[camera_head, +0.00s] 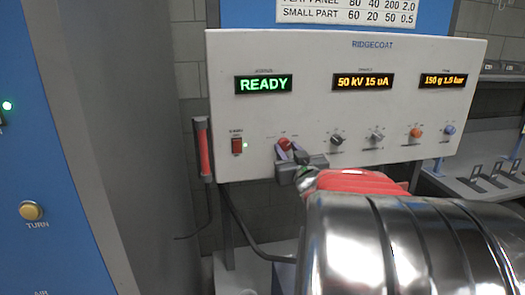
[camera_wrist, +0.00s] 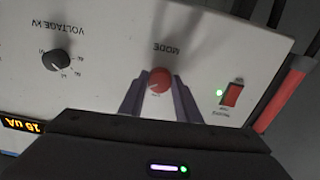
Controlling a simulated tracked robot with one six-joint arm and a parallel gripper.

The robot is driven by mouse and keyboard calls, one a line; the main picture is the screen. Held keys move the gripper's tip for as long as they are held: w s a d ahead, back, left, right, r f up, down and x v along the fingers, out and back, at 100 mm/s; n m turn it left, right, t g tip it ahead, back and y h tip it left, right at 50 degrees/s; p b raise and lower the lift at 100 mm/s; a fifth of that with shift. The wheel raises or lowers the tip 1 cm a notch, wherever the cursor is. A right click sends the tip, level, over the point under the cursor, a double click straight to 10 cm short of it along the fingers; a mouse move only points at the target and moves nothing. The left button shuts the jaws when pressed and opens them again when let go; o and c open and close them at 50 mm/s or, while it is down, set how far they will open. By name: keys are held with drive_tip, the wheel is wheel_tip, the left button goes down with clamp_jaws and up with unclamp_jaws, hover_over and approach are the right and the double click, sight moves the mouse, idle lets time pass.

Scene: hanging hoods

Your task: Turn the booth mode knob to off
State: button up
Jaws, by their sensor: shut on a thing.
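The red mode knob (camera_head: 284,143) is on the lower left of the white Ridgecoat panel (camera_head: 300,105). In the wrist view the mode knob (camera_wrist: 160,80) sits under its "MODE" label, which appears upside down. My gripper (camera_head: 293,156) reaches the panel from the lower right. In the wrist view its two purple-grey fingers (camera_wrist: 159,92) stand on either side of the knob, shut on it. The knob's small position marks are too blurred to read. The panel's left display (camera_head: 263,84) reads "READY" in green.
A red rocker switch (camera_head: 237,146) with a lit green lamp is left of the knob. A black voltage knob (camera_head: 337,140) and several other knobs are to its right. A red-handled tool (camera_head: 203,150) hangs at the panel's left edge. A blue cabinet (camera_head: 40,150) stands at far left.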

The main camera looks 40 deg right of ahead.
drive_tip(key=n, duration=1.1)
drive_tip(key=shift+f, duration=0.1)
idle(0.5)
drive_tip(key=o, duration=1.1)
drive_tip(key=shift+c, duration=0.2)
drive_tip(key=shift+s, duration=0.1)
